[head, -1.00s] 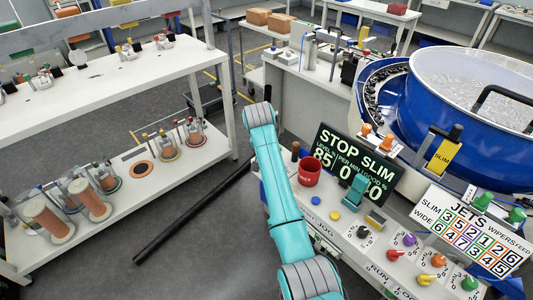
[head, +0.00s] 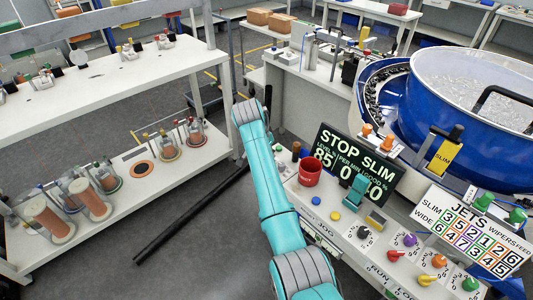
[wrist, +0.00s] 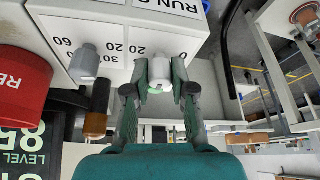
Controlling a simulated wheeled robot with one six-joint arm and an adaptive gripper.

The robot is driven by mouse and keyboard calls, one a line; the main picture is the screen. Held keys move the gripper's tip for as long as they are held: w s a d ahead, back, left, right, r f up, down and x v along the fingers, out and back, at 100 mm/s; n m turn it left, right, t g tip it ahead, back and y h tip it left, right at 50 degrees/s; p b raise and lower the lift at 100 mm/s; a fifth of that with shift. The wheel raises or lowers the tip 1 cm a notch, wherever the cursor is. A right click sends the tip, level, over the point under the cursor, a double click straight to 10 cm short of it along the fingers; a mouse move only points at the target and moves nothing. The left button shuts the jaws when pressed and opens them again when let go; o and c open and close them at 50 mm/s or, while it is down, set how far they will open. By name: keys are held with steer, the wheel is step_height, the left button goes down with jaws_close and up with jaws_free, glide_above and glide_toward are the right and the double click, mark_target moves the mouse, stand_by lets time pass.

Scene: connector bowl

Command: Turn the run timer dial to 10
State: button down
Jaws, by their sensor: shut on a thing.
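In the wrist view my gripper (wrist: 160,88) has its two dark green fingers closed on the sides of a white dial knob (wrist: 159,71) on the white front panel. A label starting with "RUN" (wrist: 153,3) stands upside down near it, cut off by the frame edge. The scale figures 0 and 20 show around the knob; its pointer and exact setting cannot be made out. A grey knob (wrist: 84,62) sits to the left, with 60 and 30 near it.
A brown-topped peg (wrist: 96,122) is near the fingers. The STOP SLIM display (head: 355,165) and coloured knobs (head: 410,240) lie to the right.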

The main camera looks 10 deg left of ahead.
steer(key=c, duration=1)
jaws_free()
steer(key=v, duration=1.2)
